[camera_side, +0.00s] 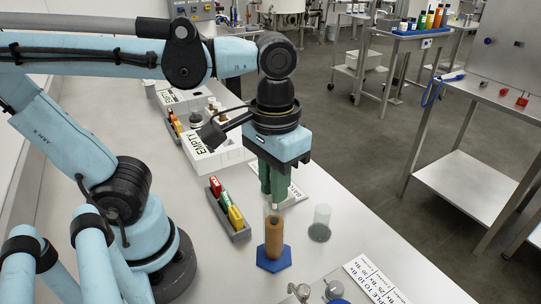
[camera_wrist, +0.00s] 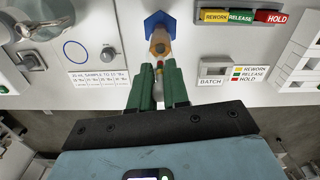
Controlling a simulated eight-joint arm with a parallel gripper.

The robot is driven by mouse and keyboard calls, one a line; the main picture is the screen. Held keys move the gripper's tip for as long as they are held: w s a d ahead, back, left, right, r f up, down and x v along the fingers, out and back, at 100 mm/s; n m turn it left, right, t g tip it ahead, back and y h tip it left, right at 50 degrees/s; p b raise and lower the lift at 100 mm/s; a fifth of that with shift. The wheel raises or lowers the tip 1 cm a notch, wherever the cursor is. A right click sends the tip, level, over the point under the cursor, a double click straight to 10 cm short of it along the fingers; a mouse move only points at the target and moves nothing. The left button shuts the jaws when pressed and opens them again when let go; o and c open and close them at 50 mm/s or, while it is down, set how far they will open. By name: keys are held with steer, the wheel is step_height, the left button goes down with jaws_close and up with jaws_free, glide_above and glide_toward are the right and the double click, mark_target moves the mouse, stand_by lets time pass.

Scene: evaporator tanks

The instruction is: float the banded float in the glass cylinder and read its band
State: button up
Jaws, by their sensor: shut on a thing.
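My gripper (camera_side: 275,200) points down above the glass cylinder, with its green fingers shut on the banded float. In the wrist view, the float (camera_wrist: 160,68) shows between the fingertips (camera_wrist: 159,74) with small coloured bands; they are too small to read. In the side view the fingers mostly hide it. The glass cylinder (camera_side: 274,238) stands upright on a blue six-sided base (camera_side: 274,260) and holds brown liquid. The float's lower end is at or just above the cylinder's mouth; I cannot tell whether it is inside.
A grey rack (camera_side: 239,234) with red, green and yellow blocks stands left of the cylinder. A clear beaker (camera_side: 319,226) with a grey bottom stands close on its right. A printed card (camera_side: 373,281) and metal vessels are at the front. White trays (camera_side: 222,155) stand behind.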

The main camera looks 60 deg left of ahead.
mark_target(274, 208)
steer(key=shift+f, duration=2.8)
steer(key=o, duration=0.6)
steer(key=shift+o, duration=0.5)
steer(key=r, duration=1.4)
steer(key=shift+w+d+r, duration=0.1)
steer(key=shift+w+r, duration=0.15)
steer(key=shift+w, duration=0.05)
steer(key=w+a+f+m+t, duration=0.1)
steer(key=w+a+f+t, duration=0.6)
steer(key=f, duration=0.4)
steer(key=shift+a+f+m, duration=0.4)
steer(key=shift+a, duration=0.45)
